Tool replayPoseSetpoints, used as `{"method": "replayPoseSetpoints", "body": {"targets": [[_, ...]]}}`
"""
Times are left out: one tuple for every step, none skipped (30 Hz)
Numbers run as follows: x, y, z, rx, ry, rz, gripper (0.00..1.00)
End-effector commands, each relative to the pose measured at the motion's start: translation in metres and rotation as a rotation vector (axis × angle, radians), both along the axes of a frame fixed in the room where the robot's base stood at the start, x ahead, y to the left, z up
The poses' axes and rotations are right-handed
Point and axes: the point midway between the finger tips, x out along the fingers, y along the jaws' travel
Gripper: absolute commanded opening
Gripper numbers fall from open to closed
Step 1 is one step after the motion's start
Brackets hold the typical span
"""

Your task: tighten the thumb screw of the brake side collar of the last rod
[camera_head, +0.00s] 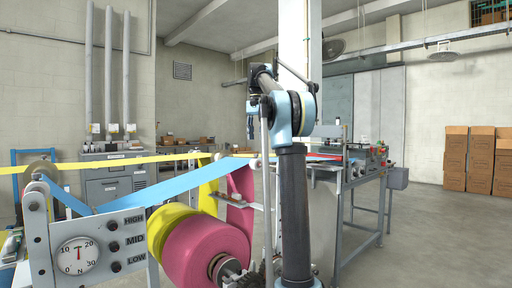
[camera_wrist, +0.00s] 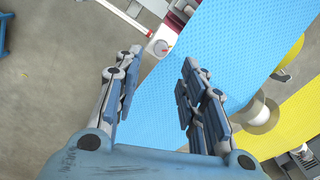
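In the head view a pink roll (camera_head: 205,244) lies beside a yellow roll (camera_head: 163,222) at the lower centre. A metal hub (camera_head: 222,267) shows at the pink roll's near end. I cannot make out a thumb screw or tell which collar is on the brake side. My gripper (camera_wrist: 160,58) is open and empty in the wrist view, its two fingers apart above a blue web (camera_wrist: 225,45). No collar or screw shows between the fingers.
A panel with a round dial (camera_head: 77,256) and HIGH, MID and LOW knobs stands at the lower left. A yellow web (camera_head: 110,162) and the blue web run across the machine. A metal table (camera_head: 335,180) stands right of my arm. Cardboard boxes (camera_head: 480,158) stand far right, with open floor before them.

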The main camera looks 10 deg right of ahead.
Motion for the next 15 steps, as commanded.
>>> {"method": "replayPoseSetpoints", "body": {"targets": [[0.0, 0.0, 0.008, 0.0, 0.0, 0.0, 0.38], [0.0, 0.0, 0.012, 0.0, 0.0, 0.0, 0.38], [0.001, 0.0, 0.017, 0.0, 0.0, 0.0, 0.38], [0.001, 0.0, 0.021, 0.0, 0.0, 0.0, 0.38], [0.001, 0.0, 0.024, 0.0, 0.0, 0.0, 0.38], [0.001, 0.0, 0.028, 0.0, 0.0, 0.0, 0.38], [0.001, 0.0, 0.03, 0.0, 0.0, 0.0, 0.38], [0.001, 0.0, 0.032, 0.0, 0.0, -0.001, 0.38], [0.001, 0.0, 0.035, 0.0, 0.0, -0.001, 0.38], [0.001, 0.0, 0.037, -0.001, 0.001, -0.001, 0.38], [0.001, 0.0, 0.038, -0.001, 0.001, -0.001, 0.38], [0.001, 0.0, 0.04, -0.001, 0.001, -0.001, 0.38], [0.001, 0.0, 0.041, -0.001, 0.001, -0.001, 0.38], [0.001, 0.0, 0.041, -0.001, 0.001, -0.001, 0.38], [0.001, 0.0, 0.042, -0.001, 0.001, -0.001, 0.38]]}}
